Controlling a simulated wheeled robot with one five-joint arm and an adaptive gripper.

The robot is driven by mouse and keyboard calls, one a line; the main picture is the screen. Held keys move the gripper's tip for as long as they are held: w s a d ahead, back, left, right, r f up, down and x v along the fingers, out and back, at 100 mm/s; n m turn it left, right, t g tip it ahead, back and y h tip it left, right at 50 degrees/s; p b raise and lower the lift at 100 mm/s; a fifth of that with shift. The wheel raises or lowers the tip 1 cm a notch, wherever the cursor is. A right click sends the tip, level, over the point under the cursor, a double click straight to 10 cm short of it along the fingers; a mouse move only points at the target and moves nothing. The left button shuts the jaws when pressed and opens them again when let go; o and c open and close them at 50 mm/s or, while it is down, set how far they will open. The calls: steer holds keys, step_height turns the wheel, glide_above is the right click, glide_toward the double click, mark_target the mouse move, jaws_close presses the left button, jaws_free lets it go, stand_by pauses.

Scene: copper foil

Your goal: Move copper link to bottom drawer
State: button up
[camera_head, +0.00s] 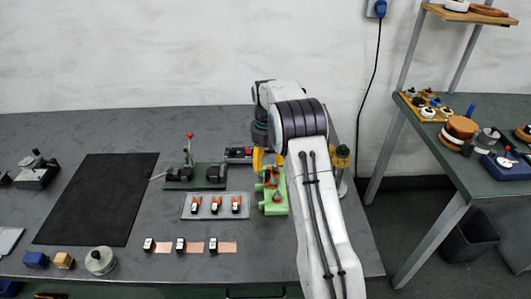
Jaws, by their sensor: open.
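My gripper (267,163), with yellow fingers, points down over the green fixture (275,207) near the back right of the bench; it is open. My arm hides part of it. A copper-brown piece (273,178) shows at the fixture, just below the gripper; I cannot tell whether the fingers touch it. Flat copper strips (227,247) with black ends lie in a row at the front of the bench. I cannot tell which copper piece is the link. Drawer fronts are not clearly visible; a dark edge shows below the bench front.
A grey tray (187,212) holds several black-and-orange parts left of the fixture. Behind it stands a dark green device with a red-knobbed lever (190,150). A black mat (98,198) lies empty at left. A side table (485,172) stands at right beyond a floor gap.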

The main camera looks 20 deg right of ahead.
mark_target(266, 170)
steer(key=shift+f, duration=2.3)
steer(key=shift+c, duration=0.3)
jaws_close()
steer(key=c, duration=0.8)
jaws_free()
jaws_close()
steer(key=shift+r, duration=0.1)
steer(key=shift+w+a+p, duration=0.35)
steer(key=shift+w+a, duration=0.05)
steer(key=shift+a, duration=0.25)
steer(key=shift+w+a+p, duration=0.35)
steer(key=shift+a, duration=0.25)
